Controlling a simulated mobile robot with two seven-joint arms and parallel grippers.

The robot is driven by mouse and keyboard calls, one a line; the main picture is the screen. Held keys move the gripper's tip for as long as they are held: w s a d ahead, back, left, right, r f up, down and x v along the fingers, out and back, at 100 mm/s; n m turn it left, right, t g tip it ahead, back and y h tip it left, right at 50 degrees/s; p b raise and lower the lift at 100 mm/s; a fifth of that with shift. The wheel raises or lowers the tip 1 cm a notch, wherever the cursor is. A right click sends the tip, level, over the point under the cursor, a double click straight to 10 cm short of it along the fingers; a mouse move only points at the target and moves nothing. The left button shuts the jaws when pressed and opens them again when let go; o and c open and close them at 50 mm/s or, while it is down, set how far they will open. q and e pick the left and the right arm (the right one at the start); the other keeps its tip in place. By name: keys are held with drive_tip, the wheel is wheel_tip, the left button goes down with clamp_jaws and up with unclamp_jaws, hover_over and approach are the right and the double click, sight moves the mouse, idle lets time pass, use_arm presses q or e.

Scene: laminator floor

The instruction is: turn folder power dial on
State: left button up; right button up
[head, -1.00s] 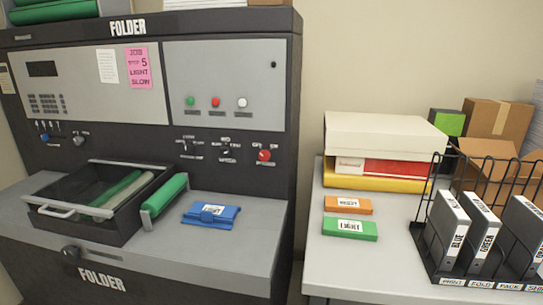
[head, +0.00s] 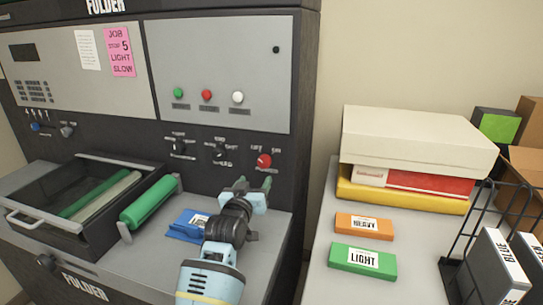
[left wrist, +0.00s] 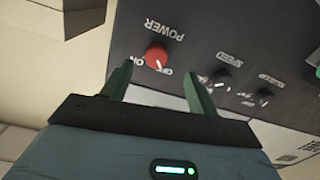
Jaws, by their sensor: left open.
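The red folder power dial (head: 264,160) is on the dark front panel, right of two black dials. The left wrist view shows it (left wrist: 156,55) upside down, with POWER and OFF/ON lettering. A pale mark on it seems to point to the OFF side, but it is small. My left gripper (head: 256,184) is just below and in front of the dial in the head view. Its two green fingers (left wrist: 155,85) are apart and empty, with the dial showing between and beyond them; they do not appear to touch it. My right gripper is not in view.
Two black dials, one for speed (left wrist: 221,77), sit beside the power dial. Green, red and white buttons (head: 207,94) are above. A blue piece (head: 186,226) lies on the folder's deck by the green roller (head: 150,202). A side table (head: 345,288) holds boxes and labelled blocks.

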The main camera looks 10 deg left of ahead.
sight(263, 163)
use_arm(q)
drive_tip(key=w, duration=0.4)
drive_tip(key=w+r, duration=0.1)
drive_tip(key=w, duration=0.1)
drive_tip(key=shift+w+b, duration=0.1)
drive_tip(key=shift+b, duration=0.25)
drive_tip(key=shift+w+r, duration=0.1)
drive_tip(key=shift+w, duration=1)
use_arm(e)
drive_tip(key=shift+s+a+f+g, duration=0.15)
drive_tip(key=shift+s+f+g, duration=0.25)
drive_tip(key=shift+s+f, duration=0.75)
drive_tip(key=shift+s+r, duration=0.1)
use_arm(q)
drive_tip(key=c, duration=1)
